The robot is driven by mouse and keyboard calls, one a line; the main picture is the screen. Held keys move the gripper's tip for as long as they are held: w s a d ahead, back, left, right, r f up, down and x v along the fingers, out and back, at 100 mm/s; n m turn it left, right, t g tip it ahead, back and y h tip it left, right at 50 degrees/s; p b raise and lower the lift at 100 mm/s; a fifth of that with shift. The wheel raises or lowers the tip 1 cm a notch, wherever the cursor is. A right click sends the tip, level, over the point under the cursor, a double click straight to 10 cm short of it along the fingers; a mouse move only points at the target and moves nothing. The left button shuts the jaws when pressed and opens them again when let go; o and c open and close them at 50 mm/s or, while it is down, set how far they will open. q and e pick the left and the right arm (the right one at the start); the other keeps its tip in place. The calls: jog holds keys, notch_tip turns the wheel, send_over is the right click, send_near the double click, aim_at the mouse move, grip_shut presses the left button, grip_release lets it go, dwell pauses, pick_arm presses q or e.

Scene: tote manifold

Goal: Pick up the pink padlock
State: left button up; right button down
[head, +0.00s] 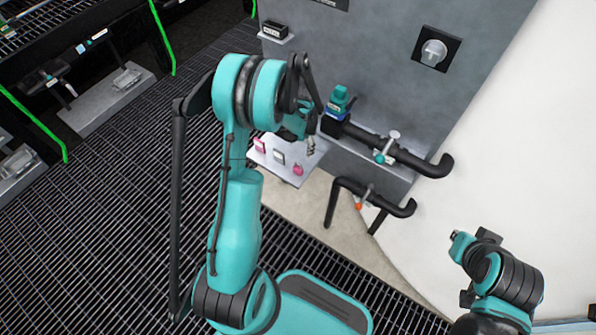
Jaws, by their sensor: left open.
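A small pink padlock (298,170) stands near the front right edge of a light grey shelf (268,159) below the grey panel. Another small pink item (259,145) and a whitish item (279,158) are on the same shelf, to its left. My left gripper (307,132) is open above the shelf's right end, a little above and beyond the pink padlock. Its fingers are partly hidden by its own wrist. A small grey metallic piece shows just below it; I cannot tell what it is. My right gripper (470,243) is at the lower right, away from the shelf.
A lower pipe (372,193) with an orange valve part stands in front. A grey panel (390,85) rises behind.

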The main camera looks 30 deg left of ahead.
pick_arm(q)
jog(key=f, duration=0.1)
jog(key=a+f, duration=0.1)
jog(key=f, duration=0.1)
jog(key=shift+f, duration=0.25)
jog(key=b, duration=0.3)
send_over(298, 168)
notch_tip(298, 168, down, 6)
jog(key=shift+f, duration=0.1)
notch_tip(298, 168, down, 5)
jog(key=b, duration=0.3)
jog(key=shift+s+f, duration=0.1)
jog(key=shift+f, duration=0.1)
jog(key=shift+r, duration=0.15)
jog(key=c, duration=1.3)
